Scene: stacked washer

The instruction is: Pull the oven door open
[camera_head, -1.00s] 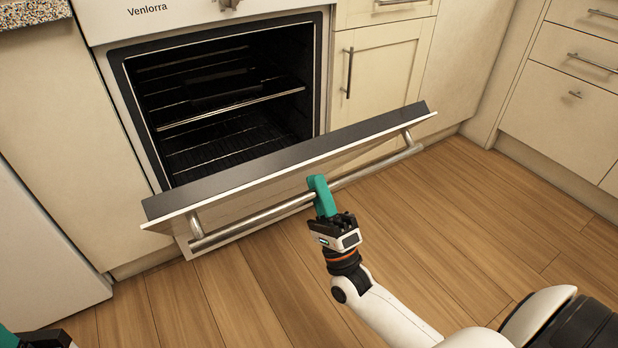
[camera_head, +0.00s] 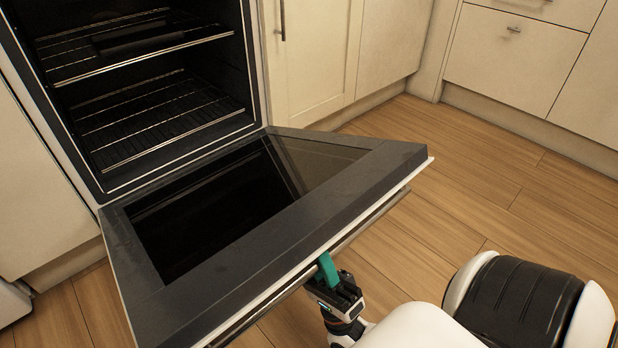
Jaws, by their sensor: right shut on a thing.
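The oven door (camera_head: 350,185) is hinged at its bottom edge and lies far down, close to flat, with its dark inner glass facing up. The oven cavity (camera_head: 150,90) stands open behind it. The bar handle (camera_head: 362,222) runs under the door's outer edge and is mostly hidden by it. My right gripper (camera_head: 328,268) has teal fingers and is shut on the handle at about the middle of that edge; the fingertips are partly hidden by the door. My left gripper is not in view.
Wire racks (camera_head: 150,120) are inside the oven. Cream cabinets (camera_head: 310,55) stand to its right, and drawers (camera_head: 515,55) line the right wall. The wooden floor (camera_head: 480,190) right of the door is clear.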

